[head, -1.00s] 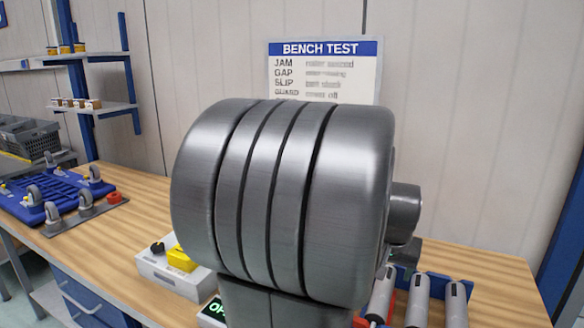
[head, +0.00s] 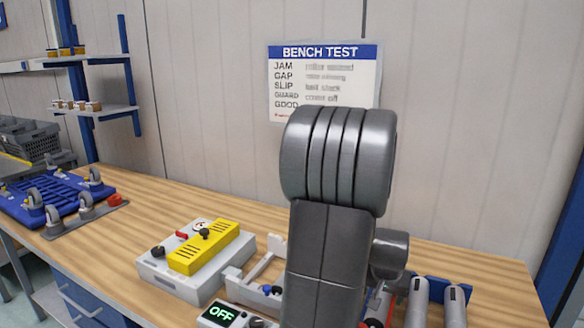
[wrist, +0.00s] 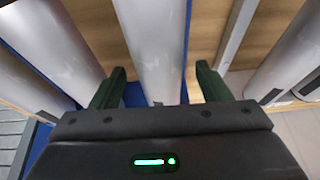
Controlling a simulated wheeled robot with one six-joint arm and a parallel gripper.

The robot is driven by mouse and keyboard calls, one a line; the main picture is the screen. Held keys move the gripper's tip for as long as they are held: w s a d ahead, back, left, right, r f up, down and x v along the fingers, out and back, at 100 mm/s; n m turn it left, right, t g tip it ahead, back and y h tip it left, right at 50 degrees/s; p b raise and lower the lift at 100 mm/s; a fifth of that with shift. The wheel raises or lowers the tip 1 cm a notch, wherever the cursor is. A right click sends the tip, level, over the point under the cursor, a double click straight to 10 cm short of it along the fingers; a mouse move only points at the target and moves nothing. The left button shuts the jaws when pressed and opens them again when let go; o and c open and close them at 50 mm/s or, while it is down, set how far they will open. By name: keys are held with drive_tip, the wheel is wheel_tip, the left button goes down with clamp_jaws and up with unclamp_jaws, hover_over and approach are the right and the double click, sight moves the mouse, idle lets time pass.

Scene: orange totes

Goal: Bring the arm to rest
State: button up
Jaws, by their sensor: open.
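My arm stands upright in the middle of the head view, its thick grey ribbed joint above a dark link. My gripper (wrist: 160,76) shows in the wrist view, with two dark green fingers apart. A pale roller (wrist: 156,45) shows in the gap between the fingers; whether they touch it I cannot tell. My gripper does not show in the head view. My arm hides part of the bench behind it.
The wooden bench (head: 150,212) holds a grey box with a yellow cover (head: 203,247), an OFF display (head: 219,314) and rollers (head: 456,305) at right. A blue caster frame (head: 58,193) lies at left. A BENCH TEST sign (head: 322,80) hangs behind.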

wheel_tip(320, 180, up, 6)
drive_tip(key=p, duration=0.3)
drive_tip(key=shift+p, duration=0.3)
